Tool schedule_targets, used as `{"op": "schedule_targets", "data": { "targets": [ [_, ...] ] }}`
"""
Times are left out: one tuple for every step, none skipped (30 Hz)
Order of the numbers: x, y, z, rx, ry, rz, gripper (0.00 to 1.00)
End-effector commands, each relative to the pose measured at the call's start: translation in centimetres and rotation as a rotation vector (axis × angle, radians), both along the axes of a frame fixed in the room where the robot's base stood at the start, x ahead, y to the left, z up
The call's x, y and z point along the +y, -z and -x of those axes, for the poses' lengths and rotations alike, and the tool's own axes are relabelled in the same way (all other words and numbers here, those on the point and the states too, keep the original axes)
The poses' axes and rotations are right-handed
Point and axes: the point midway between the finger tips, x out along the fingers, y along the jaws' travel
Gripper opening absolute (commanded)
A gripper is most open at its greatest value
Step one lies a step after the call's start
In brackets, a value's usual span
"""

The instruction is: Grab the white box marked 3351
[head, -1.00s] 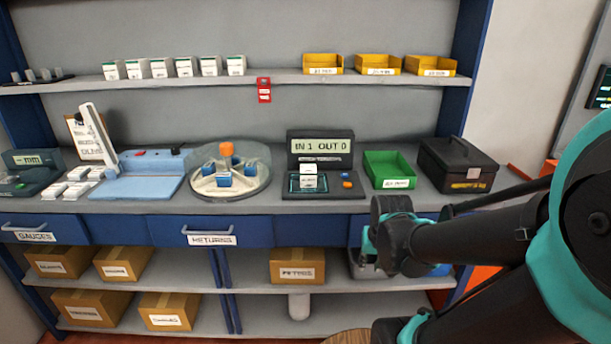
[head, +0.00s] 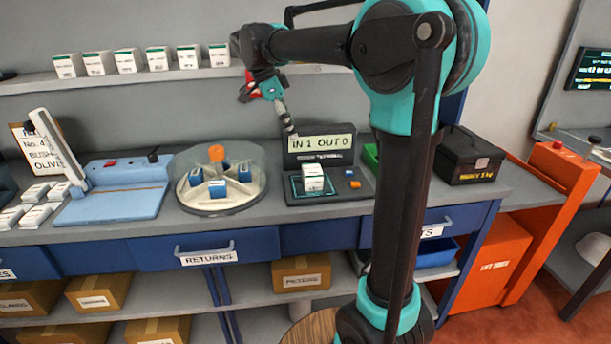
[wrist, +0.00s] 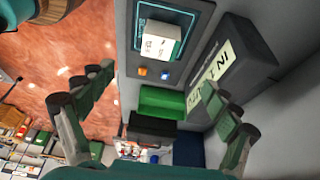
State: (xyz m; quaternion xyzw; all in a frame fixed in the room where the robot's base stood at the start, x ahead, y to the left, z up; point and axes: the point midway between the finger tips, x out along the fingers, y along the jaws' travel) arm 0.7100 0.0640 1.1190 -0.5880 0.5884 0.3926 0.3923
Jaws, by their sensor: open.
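A white box with a green-edged top (head: 313,177) stands on the lit pad of the counter device reading "IN 1 OUT 0" (head: 320,143). It also shows in the wrist view (wrist: 160,44); its printed label is too small to read. A row of similar white boxes (head: 128,61) stands on the upper shelf, and none of their numbers is legible. My gripper (head: 287,122) is above the counter, in front of the device's display and above the box on the pad. In the wrist view its fingers are spread apart with nothing between them (wrist: 157,84).
A round carousel with blue bins (head: 218,208) and a blue bench unit with an upright arm (head: 118,192) stand left of the device. A green tray (head: 371,158), partly hidden by my arm, and a black case (head: 463,157) stand right. More white boxes (head: 35,214) lie far left.

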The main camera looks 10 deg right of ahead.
Motion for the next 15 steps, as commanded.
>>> {"op": "schedule_targets", "data": {
  "targets": [
    [-0.2, 0.5, 0.0, -0.001, 0.004, 0.001, 0.89],
    [-0.4, 0.9, 0.0, -0.001, 0.005, 0.001, 0.89],
    [-0.7, 1.6, 0.0, -0.001, 0.004, 0.001, 0.89],
    [-0.9, 2.1, 0.0, 0.0, 0.003, 0.001, 0.89],
    [-1.1, 2.7, 0.0, 0.0, 0.003, 0.0, 0.89],
    [-1.5, 3.4, 0.0, 0.0, 0.003, 0.0, 0.89],
    [-1.7, 4.0, 0.0, -0.001, 0.003, 0.0, 0.89],
    [-1.9, 4.5, 0.0, -0.001, 0.003, 0.0, 0.89],
    [-2.2, 5.3, 0.0, -0.001, 0.003, 0.0, 0.89],
    [-2.5, 5.8, 0.0, -0.001, 0.003, 0.0, 0.89],
    [-2.7, 6.4, 0.0, -0.001, 0.002, 0.0, 0.89],
    [-3.0, 7.1, 0.0, -0.001, 0.002, 0.0, 0.89],
    [-3.2, 7.7, 0.0, -0.002, 0.001, -0.001, 0.89],
    [-3.4, 8.2, 0.0, -0.001, 0.002, -0.001, 0.89],
    [-3.7, 8.8, 0.0, -0.001, 0.002, -0.001, 0.89]
  ]
}}
